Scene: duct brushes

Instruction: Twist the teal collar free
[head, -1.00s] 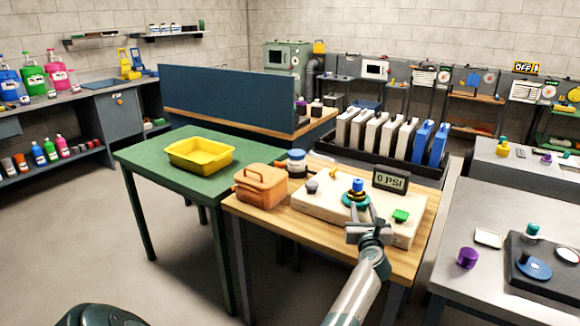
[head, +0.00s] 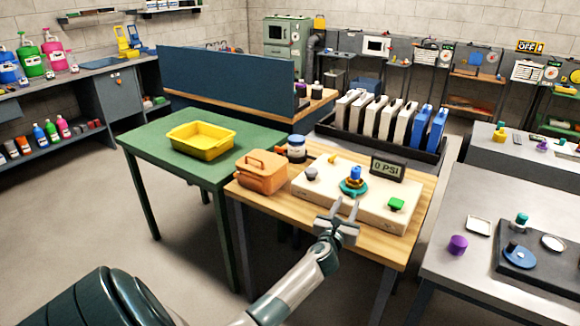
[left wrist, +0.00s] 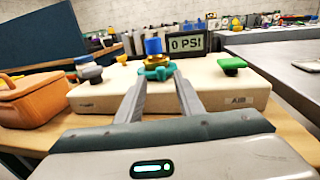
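The teal collar (head: 351,189) sits around the base of a brass fitting with a blue top (head: 355,173) on the cream panel (head: 385,213). My left gripper (head: 338,207) is in front of the collar, above the panel's front edge, and apart from it. In the left wrist view its two fingers (left wrist: 158,82) are spread with nothing held between them. The collar (left wrist: 157,74) shows just beyond the fingertips, roughly centred between them. My right gripper is not in view.
A green knob (head: 397,204), a grey knob (head: 311,174) and a "0 PSI" display (head: 388,168) are around the collar. An orange box (head: 261,173) and a jar (head: 297,148) stand to the left. A yellow tray (head: 202,141) is on the green table.

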